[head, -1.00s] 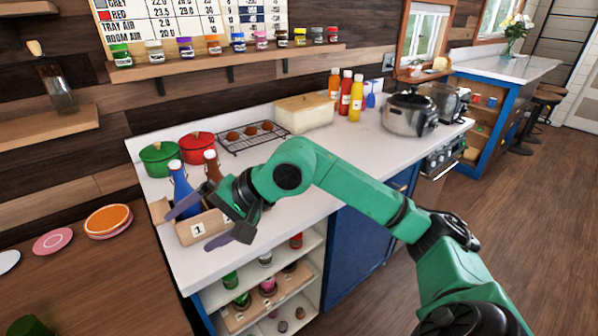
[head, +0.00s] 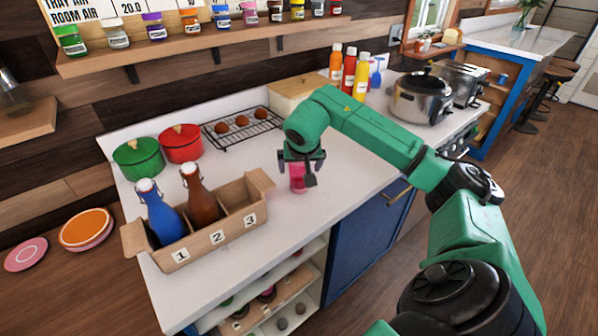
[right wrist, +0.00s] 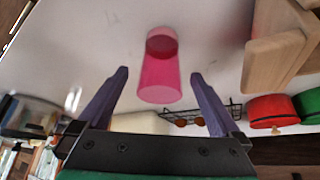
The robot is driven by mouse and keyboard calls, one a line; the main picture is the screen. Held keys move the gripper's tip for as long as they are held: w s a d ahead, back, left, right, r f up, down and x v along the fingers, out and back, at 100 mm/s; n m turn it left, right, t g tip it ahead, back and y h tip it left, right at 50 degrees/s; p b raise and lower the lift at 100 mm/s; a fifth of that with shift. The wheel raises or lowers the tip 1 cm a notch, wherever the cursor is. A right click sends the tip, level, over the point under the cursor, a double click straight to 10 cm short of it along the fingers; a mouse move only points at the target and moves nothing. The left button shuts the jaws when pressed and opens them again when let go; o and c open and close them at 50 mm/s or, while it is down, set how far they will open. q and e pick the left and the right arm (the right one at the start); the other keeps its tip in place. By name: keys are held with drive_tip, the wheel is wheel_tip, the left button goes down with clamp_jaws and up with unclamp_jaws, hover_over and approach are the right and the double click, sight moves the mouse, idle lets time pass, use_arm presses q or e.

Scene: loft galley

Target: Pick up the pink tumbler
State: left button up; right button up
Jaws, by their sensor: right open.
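The pink tumbler (head: 298,178) stands on the white counter, partly hidden behind my right gripper in the head view. My right gripper (head: 304,175) is open and above it, pointing down, with its fingers to either side of the tumbler's upper part in that view. In the right wrist view the tumbler (right wrist: 160,68) is seen between and beyond the tips of the two open purple fingers (right wrist: 160,78). I see no contact between fingers and tumbler. My left gripper is in neither view.
A wooden crate (head: 217,237) numbered 1 to 3 stands left of the tumbler, holding a blue bottle (head: 160,212) and a brown bottle (head: 200,197). Green and red pots (head: 180,143) and a wire rack (head: 241,132) are behind. Counter right of the tumbler is clear.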

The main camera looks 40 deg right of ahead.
drive_tip(key=p+x, duration=0.1)
drive_tip(key=x, duration=0.3)
drive_tip(key=shift+w+d+f+p, duration=0.15)
drive_tip(key=shift+w+f+p, duration=0.05)
drive_tip(key=shift+w+p, duration=0.1)
drive_tip(key=shift+s, duration=0.15)
drive_tip(key=shift+c, duration=1.2)
drive_tip(key=shift+f, duration=0.1)
drive_tip(key=c, duration=1)
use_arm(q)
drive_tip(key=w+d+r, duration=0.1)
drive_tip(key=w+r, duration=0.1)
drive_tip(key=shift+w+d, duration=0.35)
use_arm(e)
drive_tip(key=shift+c, duration=1.3)
